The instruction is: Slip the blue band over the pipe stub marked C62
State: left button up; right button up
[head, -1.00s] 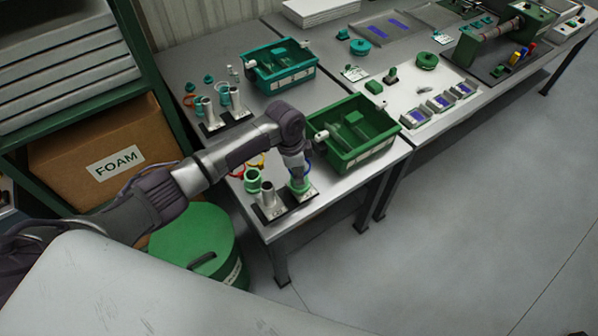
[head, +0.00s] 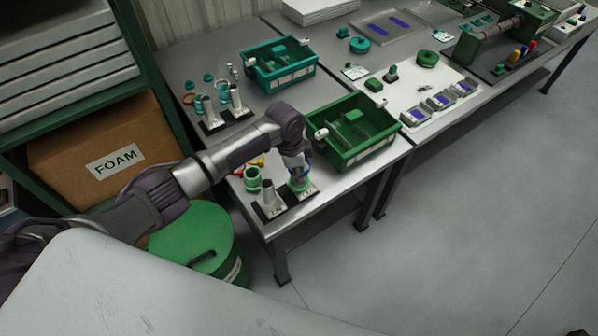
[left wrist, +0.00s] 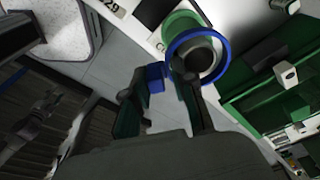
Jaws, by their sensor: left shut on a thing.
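The blue band (left wrist: 224,55) is a thin ring with a blue tab (left wrist: 155,77). My left gripper (head: 299,170) points down over the right-hand stub and is shut on the band's tab; its fingers also show in the left wrist view (left wrist: 160,88). The ring encircles the open mouth of the grey pipe stub (left wrist: 193,62) there. I cannot tell how far down the stub it sits. A green collar (left wrist: 180,26) is lower on this stub. Its label is mostly hidden; only a "C" reads. My right gripper is not in view.
A green bin (head: 348,150) is close on the right. Yellow and red bands (head: 255,162) lie behind. The table's front edge is near.

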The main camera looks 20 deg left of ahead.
pick_arm(q)
jog(key=shift+f, duration=0.2)
jog(key=shift+f, duration=0.3)
jog(key=shift+f, duration=0.15)
jog(key=shift+f+b, duration=0.2)
jog(key=shift+b, duration=0.1)
jog(key=shift+p, duration=0.4)
dwell(1.5)
jog(key=shift+r, duration=0.15)
jog(key=shift+r+p, duration=0.6)
jog(key=shift+p, duration=0.15)
